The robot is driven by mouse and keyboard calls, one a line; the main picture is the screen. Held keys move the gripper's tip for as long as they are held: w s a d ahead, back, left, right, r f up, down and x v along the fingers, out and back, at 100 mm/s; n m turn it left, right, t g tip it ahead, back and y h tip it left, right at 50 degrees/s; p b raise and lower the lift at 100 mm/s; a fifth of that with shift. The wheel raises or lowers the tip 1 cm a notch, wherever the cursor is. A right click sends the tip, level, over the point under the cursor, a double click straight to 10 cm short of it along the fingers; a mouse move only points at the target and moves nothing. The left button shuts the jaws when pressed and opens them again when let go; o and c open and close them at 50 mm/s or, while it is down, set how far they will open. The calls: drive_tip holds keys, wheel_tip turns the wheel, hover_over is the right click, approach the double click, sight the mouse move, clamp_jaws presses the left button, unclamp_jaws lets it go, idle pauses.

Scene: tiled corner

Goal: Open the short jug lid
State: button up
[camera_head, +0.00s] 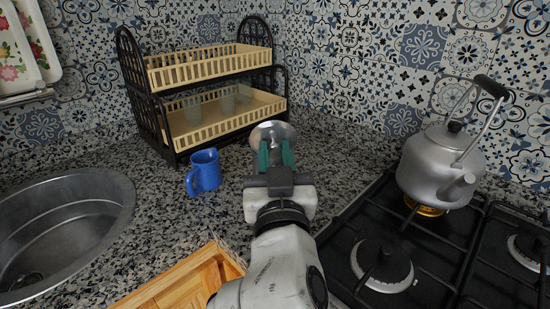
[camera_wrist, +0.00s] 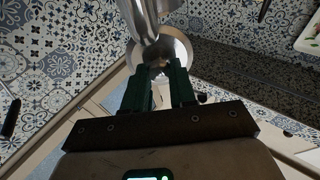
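A shiny metal vessel with a wide round top, which looks like the short jug (camera_head: 272,130), stands on the counter in front of the dish rack. In the wrist view its round metal rim (camera_wrist: 178,50) shows just beyond my fingertips. I cannot make out where the lid ends and the body begins. My gripper (camera_head: 276,152) is right at the jug, and its green fingers cover the near side. In the wrist view the fingers (camera_wrist: 158,80) stand apart with metal showing between their tips. Whether they touch or hold it is unclear.
A two-tier dish rack (camera_head: 215,62) with cups is behind. A kettle (camera_head: 438,165) sits on the black stove (camera_head: 425,245) at right. A sink (camera_head: 60,225) is at left, a wooden tray (camera_head: 170,285) in front.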

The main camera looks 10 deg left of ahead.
drive_tip(key=o, duration=0.5)
drive_tip(key=b+v, duration=0.1)
drive_tip(key=v, duration=0.9)
drive_tip(key=shift+s+d+f+b, duration=0.1)
drive_tip(key=shift+s+b, duration=0.3)
